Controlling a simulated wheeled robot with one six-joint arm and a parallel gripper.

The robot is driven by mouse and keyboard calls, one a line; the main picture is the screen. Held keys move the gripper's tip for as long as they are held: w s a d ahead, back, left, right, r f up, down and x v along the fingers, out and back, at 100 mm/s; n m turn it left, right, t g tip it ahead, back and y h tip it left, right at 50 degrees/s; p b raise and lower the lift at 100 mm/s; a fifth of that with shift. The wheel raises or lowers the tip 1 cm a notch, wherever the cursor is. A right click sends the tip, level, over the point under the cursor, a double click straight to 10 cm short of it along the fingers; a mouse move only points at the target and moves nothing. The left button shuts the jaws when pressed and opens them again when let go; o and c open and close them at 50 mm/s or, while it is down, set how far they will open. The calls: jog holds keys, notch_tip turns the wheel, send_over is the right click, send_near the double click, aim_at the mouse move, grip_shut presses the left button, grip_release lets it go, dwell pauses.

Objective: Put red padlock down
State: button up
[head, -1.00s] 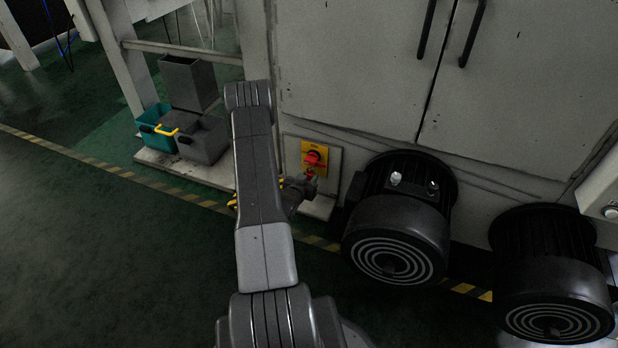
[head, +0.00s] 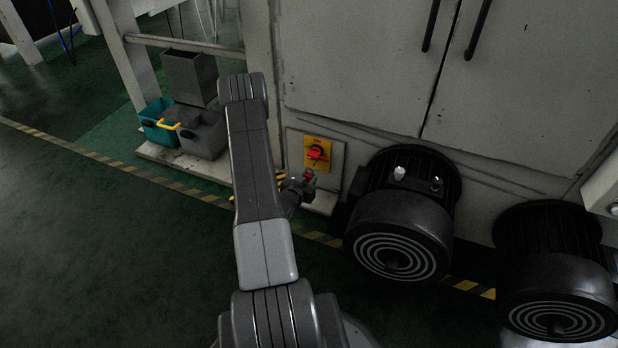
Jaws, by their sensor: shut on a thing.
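My gripper (head: 304,186) is at the lower front of the grey machine, partly hidden behind my own arm. It is shut on the red padlock (head: 309,175), a small red shape at its fingertips. The padlock is just below a red rotary switch (head: 317,154) on a yellow plate (head: 318,144). A small gap shows between padlock and switch. The padlock is too small and dark to tell whether its shackle is open or closed.
Two large dark motors (head: 402,225) stand to the right of my gripper. A teal bin (head: 157,121) and a grey bin (head: 203,137) sit on a low ledge to the left. The green floor (head: 110,250) at the left is clear.

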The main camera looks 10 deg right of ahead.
aim_at(316, 210)
jog(key=shift+s+a, duration=0.15)
jog(key=s+d+f+m+g+h+b, duration=0.1)
jog(key=f, duration=0.2)
jog(key=s+d+f+m+g+h+b, duration=0.1)
jog(key=f+m, duration=0.1)
jog(key=f, duration=0.2)
jog(key=d+f+m+g+h+b, duration=0.1)
jog(key=f+g+h, duration=0.1)
jog(key=f, duration=0.1)
jog(key=shift+s+d+f+m, duration=0.1)
jog(key=shift+s+f+m, duration=0.2)
jog(key=shift+s+f, duration=0.1)
dwell(0.4)
